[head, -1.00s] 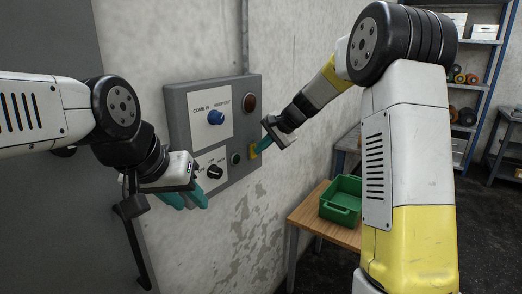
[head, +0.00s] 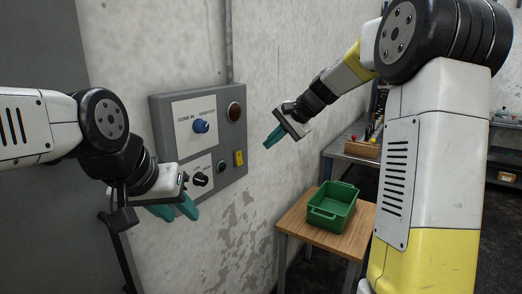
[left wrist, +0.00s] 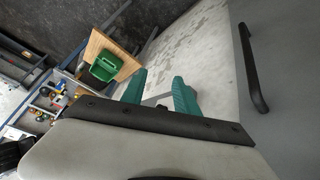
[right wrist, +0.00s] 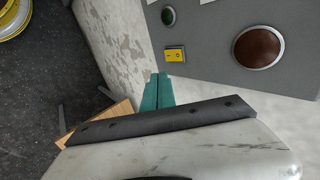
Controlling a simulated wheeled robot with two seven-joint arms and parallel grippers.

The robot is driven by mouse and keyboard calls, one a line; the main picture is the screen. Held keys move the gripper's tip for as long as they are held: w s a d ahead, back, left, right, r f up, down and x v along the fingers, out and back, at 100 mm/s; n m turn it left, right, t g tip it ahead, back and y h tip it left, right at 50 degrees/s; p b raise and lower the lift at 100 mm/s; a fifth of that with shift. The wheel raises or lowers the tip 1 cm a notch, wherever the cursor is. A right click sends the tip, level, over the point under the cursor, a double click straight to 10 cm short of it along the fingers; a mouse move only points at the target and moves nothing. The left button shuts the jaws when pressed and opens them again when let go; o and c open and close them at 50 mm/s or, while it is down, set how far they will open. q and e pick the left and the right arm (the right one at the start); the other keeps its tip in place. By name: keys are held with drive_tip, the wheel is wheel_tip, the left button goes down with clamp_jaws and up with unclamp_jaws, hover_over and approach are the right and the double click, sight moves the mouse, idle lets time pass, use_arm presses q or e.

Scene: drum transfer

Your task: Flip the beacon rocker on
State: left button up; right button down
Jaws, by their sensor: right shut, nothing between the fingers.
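The yellow rocker (head: 239,158) sits at the lower right of the grey wall panel (head: 160,125). It also shows in the right wrist view (right wrist: 174,54), with small dark marks on its face; I cannot tell which side is pressed. A dark red-brown dome (head: 234,111) is above it and looks unlit; it also shows in the right wrist view (right wrist: 259,46). My right gripper (head: 268,141) is shut and empty, apart from the rocker, to its right. My left gripper (head: 172,213) is open and empty, in front of the panel's lower left; its fingers (left wrist: 158,88) are spread.
A green bin (head: 333,207) stands on a wooden table (head: 295,228) right of the panel. A dark door with a handle is at left.

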drive_tip(key=shift+s+d+r, duration=0.25)
drive_tip(key=shift+d+r, duration=0.1)
drive_tip(key=shift+r, duration=0.1)
